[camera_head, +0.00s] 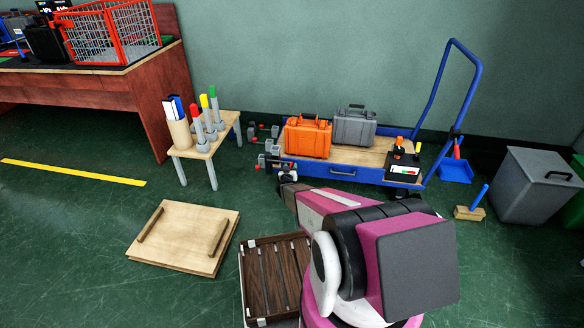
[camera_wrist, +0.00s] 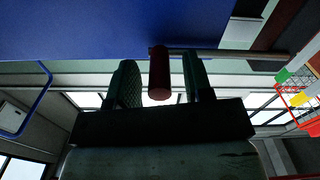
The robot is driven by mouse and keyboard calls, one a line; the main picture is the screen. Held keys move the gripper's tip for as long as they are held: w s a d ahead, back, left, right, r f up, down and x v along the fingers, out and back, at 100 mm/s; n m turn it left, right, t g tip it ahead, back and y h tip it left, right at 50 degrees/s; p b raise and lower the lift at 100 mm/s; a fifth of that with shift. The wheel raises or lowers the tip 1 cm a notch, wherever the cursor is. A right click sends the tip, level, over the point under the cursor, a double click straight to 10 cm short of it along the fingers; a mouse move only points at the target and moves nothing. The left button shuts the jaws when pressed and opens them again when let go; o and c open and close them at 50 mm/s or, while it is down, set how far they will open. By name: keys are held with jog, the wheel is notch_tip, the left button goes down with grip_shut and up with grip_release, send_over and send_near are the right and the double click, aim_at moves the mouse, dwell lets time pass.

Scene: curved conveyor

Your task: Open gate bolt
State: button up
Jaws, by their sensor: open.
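My gripper (camera_head: 287,174) is at the front left corner of the blue cart (camera_head: 345,174). In the wrist view my gripper (camera_wrist: 160,72) is open, with one dark green finger on each side of a red cylindrical knob (camera_wrist: 159,78). Gaps show between the knob and both fingers. A grey rod (camera_wrist: 230,54) runs from the knob to the right, below a blue surface (camera_wrist: 150,25). In the head view, grey bolt parts with red ends (camera_head: 264,160) show at the cart's left side; my gripper partly hides this area.
The cart carries an orange case (camera_head: 307,138), a grey case (camera_head: 354,126) and a black tray (camera_head: 404,168). A small table (camera_head: 203,146) with markers stands left. A wooden board (camera_head: 184,238) and a dark slatted crate (camera_head: 270,279) lie on the floor. A grey bin (camera_head: 538,188) stands right.

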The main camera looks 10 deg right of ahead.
grip_shut()
jog(key=shift+s+d, duration=0.3)
jog(key=shift+d, duration=0.45)
jog(key=shift+s+d, duration=0.35)
jog(key=shift+d, duration=0.4)
jog(key=shift+s+d, duration=0.3)
jog(key=shift+d, duration=0.45)
grip_release()
jog(key=shift+s, duration=0.15)
